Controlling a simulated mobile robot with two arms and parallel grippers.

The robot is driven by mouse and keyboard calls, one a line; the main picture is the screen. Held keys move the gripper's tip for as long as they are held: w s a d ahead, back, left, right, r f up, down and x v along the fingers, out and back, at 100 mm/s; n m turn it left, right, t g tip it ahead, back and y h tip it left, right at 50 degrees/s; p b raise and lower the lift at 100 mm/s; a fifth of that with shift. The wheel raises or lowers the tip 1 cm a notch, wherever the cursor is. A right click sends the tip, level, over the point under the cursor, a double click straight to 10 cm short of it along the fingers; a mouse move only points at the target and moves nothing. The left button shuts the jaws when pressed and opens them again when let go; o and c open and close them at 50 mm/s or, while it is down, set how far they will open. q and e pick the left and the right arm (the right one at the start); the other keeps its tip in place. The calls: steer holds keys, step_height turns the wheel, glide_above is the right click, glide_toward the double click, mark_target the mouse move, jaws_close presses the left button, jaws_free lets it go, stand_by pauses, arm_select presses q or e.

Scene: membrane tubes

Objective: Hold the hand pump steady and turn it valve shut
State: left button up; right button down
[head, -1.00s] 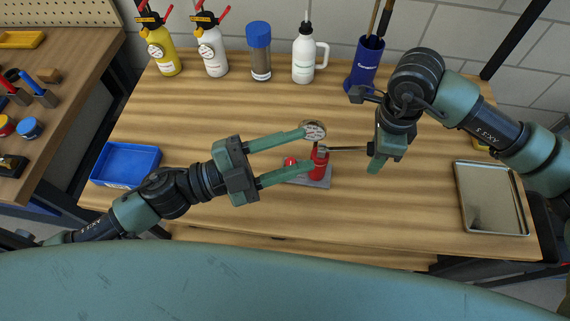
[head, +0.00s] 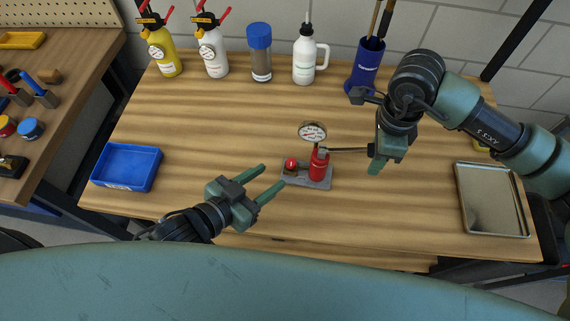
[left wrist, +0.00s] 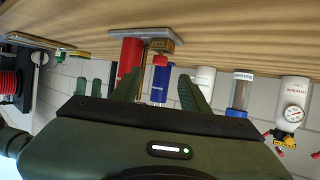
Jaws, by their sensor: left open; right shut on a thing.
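The hand pump (head: 318,168) stands upright on a grey base plate on the table. It has a red cylinder, a round dial gauge (head: 312,132) on top, and a red valve knob (head: 291,164) at its left. A thin lever (head: 348,150) runs right from it to my right gripper (head: 374,158), which is shut on the lever's end. My left gripper (head: 266,180) is open and empty, to the left of and in front of the pump, apart from it. In the left wrist view the pump (left wrist: 130,57) and red knob (left wrist: 160,59) appear upside down beyond the open fingers.
A blue tray (head: 154,173) lies at left and a metal tray (head: 462,192) at right. Two sprayers (head: 166,63), a blue-capped jar (head: 261,66), a white bottle (head: 303,70) and a blue holder (head: 363,76) line the back.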

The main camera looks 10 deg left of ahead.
mark_target(290, 163)
arm_select(q)
steer(key=x, duration=0.7)
steer(key=shift+r, duration=0.1)
jaws_close()
